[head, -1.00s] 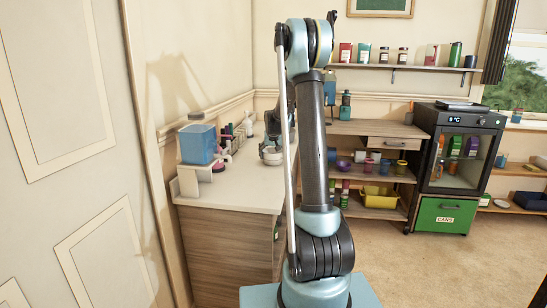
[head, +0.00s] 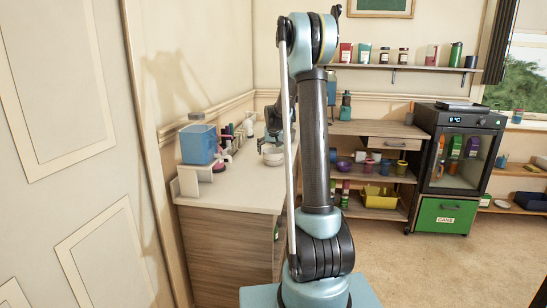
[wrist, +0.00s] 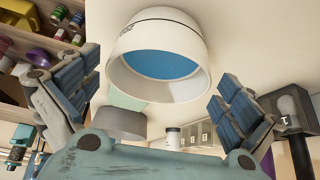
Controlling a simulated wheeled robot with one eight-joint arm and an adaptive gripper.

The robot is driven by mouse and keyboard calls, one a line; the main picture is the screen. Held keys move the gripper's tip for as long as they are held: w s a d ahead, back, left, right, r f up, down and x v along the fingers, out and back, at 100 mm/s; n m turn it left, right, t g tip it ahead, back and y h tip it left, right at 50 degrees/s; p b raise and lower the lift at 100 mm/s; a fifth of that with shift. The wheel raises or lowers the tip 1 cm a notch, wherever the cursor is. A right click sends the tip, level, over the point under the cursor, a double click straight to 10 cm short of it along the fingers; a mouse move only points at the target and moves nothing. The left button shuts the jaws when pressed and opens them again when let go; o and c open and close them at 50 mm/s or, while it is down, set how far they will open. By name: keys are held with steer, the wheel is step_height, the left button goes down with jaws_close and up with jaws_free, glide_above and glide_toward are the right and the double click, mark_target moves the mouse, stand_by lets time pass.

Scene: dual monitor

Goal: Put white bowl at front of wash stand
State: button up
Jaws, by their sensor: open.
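A white bowl (head: 273,159) sits on the pale top of the counter along the left wall, partly cut off by my arm in the head view. My gripper (head: 271,140) is small there, above and close to the bowl. In the wrist view, my gripper (wrist: 155,92) has its two blue-grey fingers spread wide with nothing between the pads. A round white vessel with a blue inside (wrist: 158,50) lies ahead between the fingers, apparently the white bowl. A grey bowl-like piece (wrist: 120,123) is partly hidden by my gripper.
Several small bottles line the wall behind. A wooden shelf unit (head: 375,128) with cups and a yellow bin (head: 379,197) is at the back. The near counter top has clear room.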

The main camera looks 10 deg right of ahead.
steer(key=d+v, duration=0.1)
steer(key=v, duration=0.7)
steer(key=s+r+g, duration=0.1)
steer(key=s+r, duration=0.1)
steer(key=s, duration=1.5)
steer(key=s+f+g, duration=0.1)
steer(key=s+f, duration=0.3)
steer(key=s, duration=0.7)
steer(key=s+f+n+g, duration=0.1)
steer(key=s+f, duration=0.4)
steer(key=s, duration=0.7)
steer(key=s+f, duration=0.5)
steer(key=s, duration=0.6)
steer(key=shift+s+n+g+y, duration=0.2)
steer(key=shift+n+g+y, duration=0.1)
steer(key=shift+g+y, duration=0.1)
steer(key=shift+f, duration=0.1)
steer(key=shift+w+f, duration=0.2)
steer(key=shift+w, duration=0.3)
